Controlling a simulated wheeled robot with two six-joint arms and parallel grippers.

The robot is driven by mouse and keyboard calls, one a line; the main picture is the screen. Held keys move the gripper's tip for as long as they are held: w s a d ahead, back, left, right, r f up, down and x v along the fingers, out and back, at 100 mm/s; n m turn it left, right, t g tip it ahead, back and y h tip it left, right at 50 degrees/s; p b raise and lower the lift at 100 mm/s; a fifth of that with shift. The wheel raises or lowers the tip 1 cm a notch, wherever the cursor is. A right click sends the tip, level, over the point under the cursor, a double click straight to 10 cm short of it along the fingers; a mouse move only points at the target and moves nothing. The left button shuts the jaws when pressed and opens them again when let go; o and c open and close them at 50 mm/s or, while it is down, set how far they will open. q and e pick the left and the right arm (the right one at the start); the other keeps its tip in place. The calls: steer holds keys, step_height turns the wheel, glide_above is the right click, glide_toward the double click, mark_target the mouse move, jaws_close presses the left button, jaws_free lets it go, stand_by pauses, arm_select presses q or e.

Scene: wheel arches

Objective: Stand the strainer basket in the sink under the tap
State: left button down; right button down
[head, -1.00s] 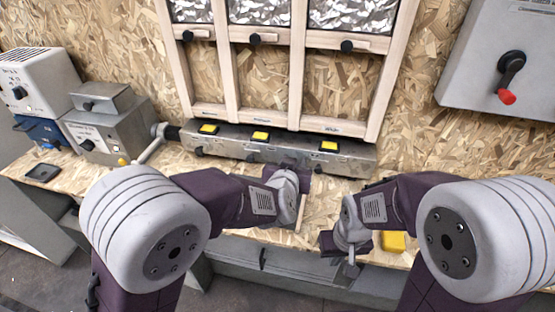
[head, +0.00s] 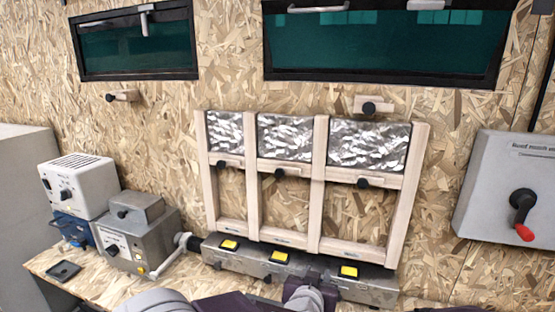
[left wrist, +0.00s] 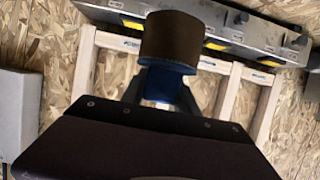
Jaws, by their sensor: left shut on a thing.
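My left gripper (left wrist: 165,88) is shut on a brown, round-sided thing (left wrist: 170,38) with a blue lower part, held out in front of the fingers in the left wrist view. I cannot tell whether it is the strainer basket. In the head view my left wrist is at the bottom edge, in front of the grey metal rail; its fingers and load cannot be made out there. My right gripper is out of view. I see no sink or tap in these frames.
Grey boxes (head: 140,240) stand at left. A wall box (head: 500,190) with a red-tipped handle hangs at right. Dark windows (head: 385,45) are above.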

arm_select(q)
step_height(320, 180, down, 7)
steer(key=b, duration=0.8)
steer(key=shift+a, duration=0.15)
steer(key=w+a+f+b, duration=0.2)
steer(key=a+f, duration=0.1)
steer(key=w+a+f+b, duration=0.2)
steer(key=a+f, duration=0.1)
steer(key=f, duration=0.1)
steer(key=w+a+f+b, duration=0.2)
steer(key=a+f, duration=0.1)
steer(key=shift+a+f, duration=0.3)
steer(key=shift+f, duration=0.05)
steer(key=shift+s+r, duration=0.1)
